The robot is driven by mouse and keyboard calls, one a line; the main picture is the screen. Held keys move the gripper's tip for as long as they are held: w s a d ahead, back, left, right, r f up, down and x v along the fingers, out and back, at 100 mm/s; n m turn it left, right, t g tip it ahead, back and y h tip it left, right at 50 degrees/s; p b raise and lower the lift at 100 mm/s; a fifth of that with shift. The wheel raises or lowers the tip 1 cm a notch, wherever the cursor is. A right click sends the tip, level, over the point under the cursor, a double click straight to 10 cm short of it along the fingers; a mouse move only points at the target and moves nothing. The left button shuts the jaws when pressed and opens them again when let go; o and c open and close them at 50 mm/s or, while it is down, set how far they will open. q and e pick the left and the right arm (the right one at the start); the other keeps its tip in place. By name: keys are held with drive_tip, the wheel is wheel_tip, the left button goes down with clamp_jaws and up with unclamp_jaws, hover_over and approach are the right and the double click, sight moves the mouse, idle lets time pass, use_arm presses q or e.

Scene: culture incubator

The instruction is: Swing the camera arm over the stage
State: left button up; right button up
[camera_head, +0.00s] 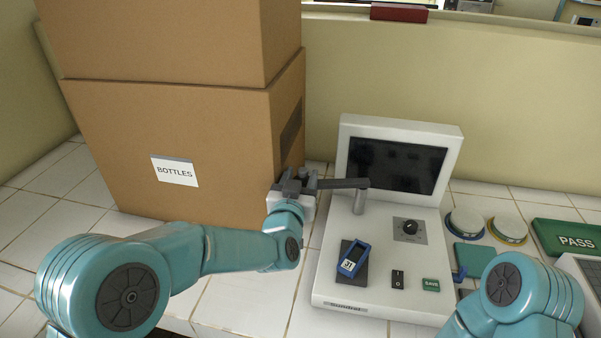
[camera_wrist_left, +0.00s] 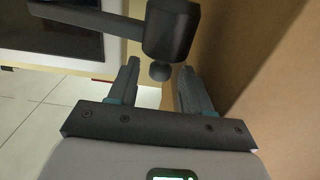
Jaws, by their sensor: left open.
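The camera arm (camera_head: 345,184) is a dark grey bar on a short grey post (camera_head: 359,204) on the white imaging unit (camera_head: 328,262). It points left, away from the stage (camera_head: 345,277), a dark pad bearing a blue piece labelled 31 (camera_head: 353,258). My left gripper (camera_head: 307,183) is at the bar's outer end. In the left wrist view, its open fingers (camera_wrist_left: 159,78) stand on either side of a small round knob (camera_wrist_left: 160,71) under the dark camera head (camera_wrist_left: 171,30). I cannot tell whether they touch it.
Stacked cardboard boxes, the lower labelled BOTTLES (camera_head: 120,150), stand close left of my gripper. The unit has a dark screen (camera_head: 396,165), a dial (camera_head: 410,227), a black switch (camera_head: 397,279) and a green SAVE button (camera_head: 431,285). Round lidded dishes (camera_head: 466,223) and a PASS pad (camera_head: 572,240) lie right.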

use_arm(q)
drive_tip(key=shift+a, duration=0.1)
clamp_jaws()
drive_tip(key=shift+s, duration=0.1)
drive_tip(key=shift+s+d+r+n+y, duration=0.1)
drive_tip(key=shift+s+d+n+y, duration=0.2)
drive_tip(key=shift+s+n+y, duration=0.3)
drive_tip(key=shift+s+d+f+n+y, duration=0.1)
drive_tip(key=shift+s+d+n+y, duration=0.3)
drive_tip(key=shift+s+y, duration=0.45)
drive_tip(key=shift+s+d+r+n+y, duration=0.1)
drive_tip(key=shift+s+d+n+y, duration=0.15)
drive_tip(key=shift+s+n+y, duration=0.45)
drive_tip(key=shift+s+d+n+g+y, duration=0.1)
drive_tip(key=shift+s+d+n+y, duration=0.3)
drive_tip(key=shift+y, duration=0.4)
drive_tip(key=shift+s+d+n+g+y, duration=0.1)
drive_tip(key=shift+s+d+n+y, duration=0.3)
drive_tip(key=shift+y, duration=0.45)
drive_tip(key=shift+s+d+n+g+y, duration=0.1)
drive_tip(key=shift+s+d+n+y, duration=0.15)
drive_tip(key=shift+s+n+y, duration=0.45)
drive_tip(key=shift+w, duration=0.15)
